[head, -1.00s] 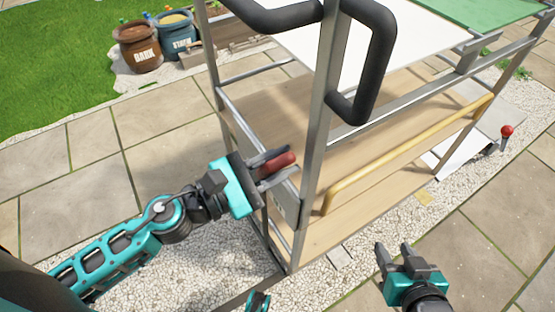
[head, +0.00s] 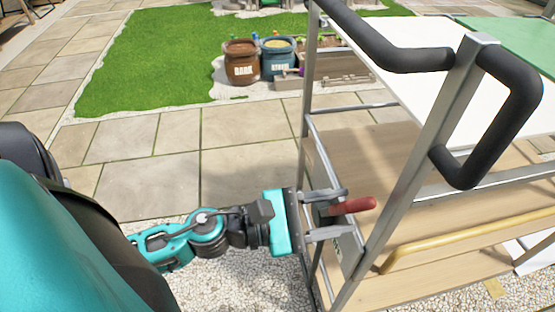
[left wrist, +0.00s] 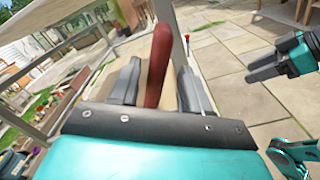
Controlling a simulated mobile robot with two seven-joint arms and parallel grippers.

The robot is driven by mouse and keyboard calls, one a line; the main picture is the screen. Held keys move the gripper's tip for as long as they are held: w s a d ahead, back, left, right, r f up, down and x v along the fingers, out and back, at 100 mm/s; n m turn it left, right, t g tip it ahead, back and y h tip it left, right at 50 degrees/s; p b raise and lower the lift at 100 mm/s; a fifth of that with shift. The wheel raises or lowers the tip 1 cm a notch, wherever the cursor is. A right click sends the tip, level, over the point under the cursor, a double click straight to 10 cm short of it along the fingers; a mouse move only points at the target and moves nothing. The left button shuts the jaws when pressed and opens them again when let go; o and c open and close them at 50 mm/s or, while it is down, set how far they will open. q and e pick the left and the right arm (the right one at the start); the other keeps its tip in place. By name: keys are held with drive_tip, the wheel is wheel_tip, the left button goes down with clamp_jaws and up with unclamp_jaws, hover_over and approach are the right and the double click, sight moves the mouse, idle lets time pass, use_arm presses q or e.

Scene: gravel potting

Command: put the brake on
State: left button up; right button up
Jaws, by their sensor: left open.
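The brake lever's red handle (head: 355,205) sticks out at the near end of the cart (head: 440,110), beside its metal post. My left gripper (head: 338,213) is open, with one finger above and one below the lever in the head view. In the left wrist view the red handle (left wrist: 158,65) stands between the two fingers, with a gap on each side. The lever's base is partly hidden by the fingers. My right gripper (left wrist: 264,67) shows at the right of the left wrist view, empty, its fingers apart. It is outside the head view.
Black padded push handles (head: 420,60) overhang the cart's end above the lever. A yellow rail (head: 450,240) runs along its lower shelf. Brown (head: 242,62) and blue (head: 278,58) pots stand at the back by the lawn. Paving left of the cart is clear.

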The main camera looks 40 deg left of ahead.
use_arm(q)
drive_tip(key=b+v, duration=0.3)
drive_tip(key=v, duration=0.6)
drive_tip(key=shift+s, duration=0.1)
idle(0.4)
